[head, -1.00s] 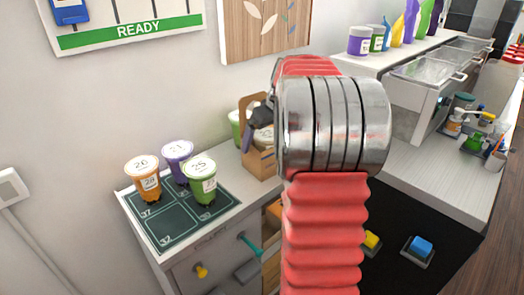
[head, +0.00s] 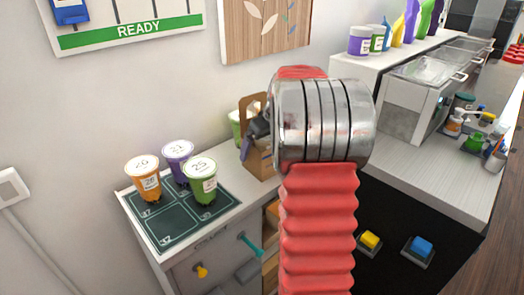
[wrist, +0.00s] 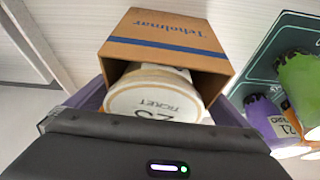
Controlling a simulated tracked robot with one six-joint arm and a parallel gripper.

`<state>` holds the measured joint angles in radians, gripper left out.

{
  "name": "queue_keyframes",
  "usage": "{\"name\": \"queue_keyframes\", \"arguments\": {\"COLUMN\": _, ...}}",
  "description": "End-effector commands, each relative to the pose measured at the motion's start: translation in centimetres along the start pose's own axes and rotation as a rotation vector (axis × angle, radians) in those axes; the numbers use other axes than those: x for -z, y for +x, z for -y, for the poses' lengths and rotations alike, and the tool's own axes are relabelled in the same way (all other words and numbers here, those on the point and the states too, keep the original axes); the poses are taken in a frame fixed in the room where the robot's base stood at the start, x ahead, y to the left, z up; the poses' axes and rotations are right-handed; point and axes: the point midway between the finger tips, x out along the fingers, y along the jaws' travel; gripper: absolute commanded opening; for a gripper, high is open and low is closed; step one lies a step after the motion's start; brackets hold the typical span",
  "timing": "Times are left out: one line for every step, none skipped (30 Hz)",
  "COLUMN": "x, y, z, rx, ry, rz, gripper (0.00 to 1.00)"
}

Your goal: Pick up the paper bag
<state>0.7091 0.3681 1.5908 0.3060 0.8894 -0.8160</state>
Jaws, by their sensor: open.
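The paper bag (head: 262,165) is a brown cardboard carrier with a raised handle, standing on the counter against the wall. The wrist view shows it close up, with a blue stripe, printed lettering and a white-lidded cup (wrist: 155,95) in it; this bag (wrist: 170,40) fills the upper middle. My gripper (head: 257,138) is open at the bag's upper part, beside the handle. In the wrist view its dark body covers the bottom, with purple parts showing on both sides of the cup. Whether the fingers touch the bag is hidden.
Three lidded cups, orange (head: 145,181), purple (head: 177,160) and green (head: 201,181), stand on a dark numbered mat (head: 166,228) left of the bag. Another green cup (head: 235,123) is partly visible behind the bag. A metal-fronted machine (head: 405,100) stands right of my arm.

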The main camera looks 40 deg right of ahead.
Motion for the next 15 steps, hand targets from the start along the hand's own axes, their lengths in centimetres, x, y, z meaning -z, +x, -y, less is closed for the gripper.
{"name": "queue_keyframes", "arguments": {"x": 0.0, "y": -0.02, "z": -0.01, "rx": 0.0, "ry": 0.0, "rz": 0.0, "gripper": 1.0}}
{"name": "queue_keyframes", "arguments": {"x": 0.0, "y": -0.01, "z": -0.02, "rx": 0.0, "ry": 0.0, "rz": 0.0, "gripper": 1.0}}
{"name": "queue_keyframes", "arguments": {"x": -0.01, "y": 0.0, "z": -0.02, "rx": 0.0, "ry": 0.0, "rz": 0.0, "gripper": 1.0}}
{"name": "queue_keyframes", "arguments": {"x": -0.01, "y": 0.01, "z": -0.02, "rx": 0.0, "ry": 0.0, "rz": 0.0, "gripper": 1.0}}
{"name": "queue_keyframes", "arguments": {"x": -0.02, "y": 0.03, "z": -0.02, "rx": 0.0, "ry": 0.0, "rz": 0.0, "gripper": 1.0}}
{"name": "queue_keyframes", "arguments": {"x": -0.04, "y": 0.06, "z": -0.03, "rx": 0.0, "ry": 0.0, "rz": 0.0, "gripper": 1.0}}
{"name": "queue_keyframes", "arguments": {"x": -0.05, "y": 0.09, "z": -0.02, "rx": 0.0, "ry": 0.0, "rz": 0.0, "gripper": 1.0}}
{"name": "queue_keyframes", "arguments": {"x": -0.07, "y": 0.12, "z": -0.03, "rx": 0.0, "ry": 0.0, "rz": 0.0, "gripper": 1.0}}
{"name": "queue_keyframes", "arguments": {"x": -0.09, "y": 0.16, "z": -0.03, "rx": 0.0, "ry": 0.0, "rz": 0.0, "gripper": 1.0}}
{"name": "queue_keyframes", "arguments": {"x": -0.1, "y": 0.19, "z": -0.03, "rx": 0.0, "ry": 0.0, "rz": 0.0, "gripper": 1.0}}
{"name": "queue_keyframes", "arguments": {"x": -0.11, "y": 0.22, "z": -0.03, "rx": 0.0, "ry": 0.0, "rz": 0.0, "gripper": 1.0}}
{"name": "queue_keyframes", "arguments": {"x": -0.13, "y": 0.26, "z": -0.04, "rx": 0.0, "ry": 0.0, "rz": 0.0, "gripper": 1.0}}
{"name": "queue_keyframes", "arguments": {"x": -0.14, "y": 0.29, "z": -0.04, "rx": 0.0, "ry": 0.0, "rz": 0.0, "gripper": 1.0}}
{"name": "queue_keyframes", "arguments": {"x": -0.15, "y": 0.32, "z": -0.04, "rx": 0.0, "ry": 0.0, "rz": 0.0, "gripper": 1.0}}
{"name": "queue_keyframes", "arguments": {"x": -0.17, "y": 0.36, "z": -0.04, "rx": 0.0, "ry": 0.0, "rz": 0.0, "gripper": 1.0}}
